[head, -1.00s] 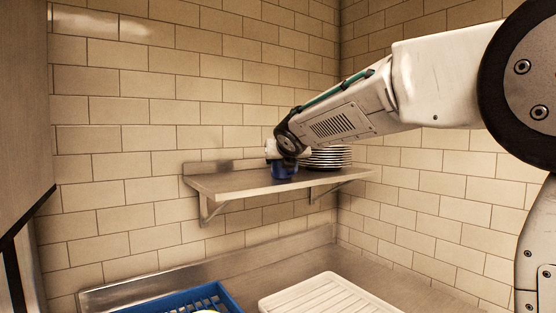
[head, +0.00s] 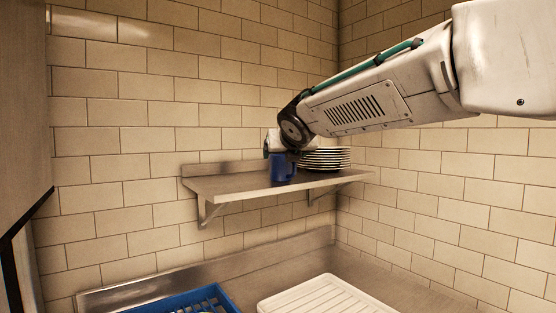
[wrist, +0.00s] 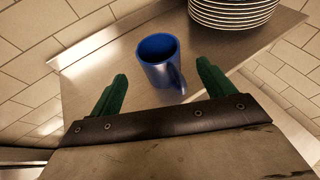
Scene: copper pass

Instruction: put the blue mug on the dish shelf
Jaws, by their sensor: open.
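The blue mug (head: 282,167) stands upright on the metal dish shelf (head: 228,188), just left of a stack of plates. In the wrist view the mug (wrist: 158,58) stands on the shelf (wrist: 90,78) with its handle toward my gripper, to the lower right. My gripper (wrist: 158,82) is open and empty, with a green finger on each side and the mug a little beyond the fingertips. In the head view my wrist hides the gripper's fingers and the top of the mug.
A stack of white plates (head: 326,158) stands right of the mug; it also shows in the wrist view (wrist: 234,8). Below are a blue rack (head: 190,301) and a white ribbed drainboard (head: 322,297) on the steel counter. The left part of the shelf is bare.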

